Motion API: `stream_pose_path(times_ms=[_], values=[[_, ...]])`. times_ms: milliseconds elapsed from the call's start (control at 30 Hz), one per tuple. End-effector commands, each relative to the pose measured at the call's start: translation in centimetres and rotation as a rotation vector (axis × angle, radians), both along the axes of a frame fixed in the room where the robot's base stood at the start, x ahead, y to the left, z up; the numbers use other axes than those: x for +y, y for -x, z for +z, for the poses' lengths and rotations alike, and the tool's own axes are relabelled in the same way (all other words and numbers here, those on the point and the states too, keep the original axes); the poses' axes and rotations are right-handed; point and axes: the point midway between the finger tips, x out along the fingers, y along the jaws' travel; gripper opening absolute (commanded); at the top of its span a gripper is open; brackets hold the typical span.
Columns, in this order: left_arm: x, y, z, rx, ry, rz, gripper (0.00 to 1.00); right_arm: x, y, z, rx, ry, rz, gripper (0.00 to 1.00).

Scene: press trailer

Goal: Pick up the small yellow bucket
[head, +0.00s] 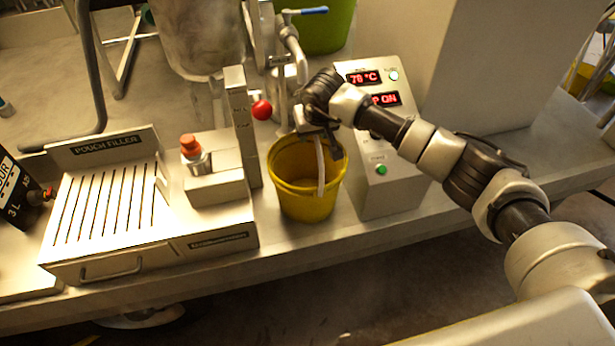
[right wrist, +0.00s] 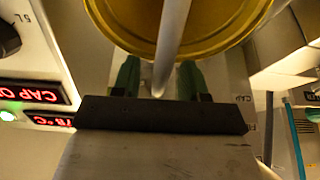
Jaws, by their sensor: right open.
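The small yellow bucket (head: 300,206) stands upright on the metal bench, between the pouch filler and a control box. A pale strip (head: 321,172), seemingly its handle, rises from the bucket to my right gripper (head: 314,128). My right gripper is over the bucket's back rim. In the right wrist view, the bucket's rim and inside (right wrist: 215,22) fill the top. The strip (right wrist: 171,38) runs down between the green fingers (right wrist: 158,80), which stand apart on either side of it. Whether they touch it is unclear. My left gripper is not in view.
The control box (head: 383,185) with red displays stands close right of the bucket. The pouch filler (head: 110,215) and an upright post with a red ball (head: 262,110) are close left. A tap with a blue lever (head: 303,11) and a green tub (head: 325,30) are behind.

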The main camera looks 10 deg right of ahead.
Motion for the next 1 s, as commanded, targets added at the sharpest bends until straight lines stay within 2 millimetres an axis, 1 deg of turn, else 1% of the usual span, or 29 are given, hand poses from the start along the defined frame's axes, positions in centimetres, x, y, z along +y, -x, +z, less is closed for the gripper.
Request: stream_pose_path(times_ms=[200, 267, 400, 500, 1000], values=[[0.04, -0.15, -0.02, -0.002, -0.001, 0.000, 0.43, 0.02, -0.04, -0.11, -0.001, -0.001, 0.000, 0.43], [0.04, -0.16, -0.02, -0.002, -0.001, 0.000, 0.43, 0.01, -0.04, -0.10, -0.001, -0.001, 0.000, 0.36], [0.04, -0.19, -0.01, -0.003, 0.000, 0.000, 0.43, 0.00, -0.04, -0.08, -0.001, -0.001, 0.000, 0.14], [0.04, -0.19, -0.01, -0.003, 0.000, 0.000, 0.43, 0.00, -0.04, -0.08, -0.001, -0.001, -0.001, 0.00], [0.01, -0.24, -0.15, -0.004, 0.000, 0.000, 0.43, -0.01, -0.11, 0.24, -0.004, -0.002, -0.001, 0.00]])
